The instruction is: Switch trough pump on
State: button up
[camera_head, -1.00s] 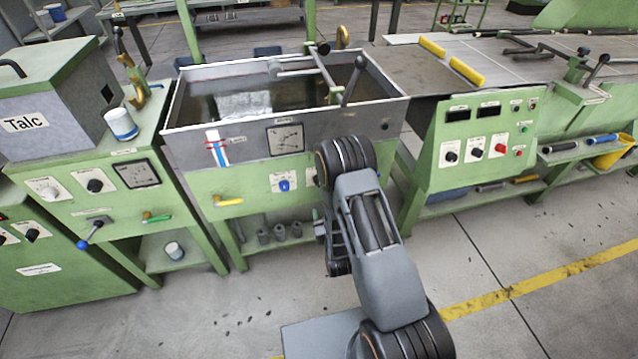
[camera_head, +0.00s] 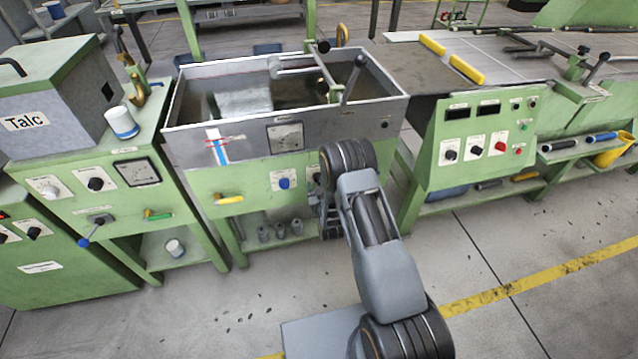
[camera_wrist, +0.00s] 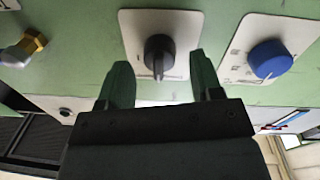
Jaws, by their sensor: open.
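A black rotary knob (camera_wrist: 158,55) on a white plate is in the middle of the wrist view, on the green panel front. It appears to be the trough's switch, with its pointer bar roughly upright in that view. My gripper (camera_wrist: 160,66) is open, its two dark green fingers on either side of the knob in the picture. I cannot tell whether they touch it. In the head view my wrist mostly hides this knob, and only part of its plate (camera_head: 312,170) shows. The trough (camera_head: 180,110) stands behind, holding water.
A blue knob (camera_wrist: 268,59) on its own plate lies right of the black knob, and a brass fitting (camera_wrist: 22,47) lies left. In the head view, a yellow-handled valve (camera_head: 229,200) is to the left. The control cabinet (camera_head: 484,145) stands right. The floor in front is clear.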

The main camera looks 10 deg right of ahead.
jog(key=shift+w, duration=0.55)
jog(key=c, duration=0.9)
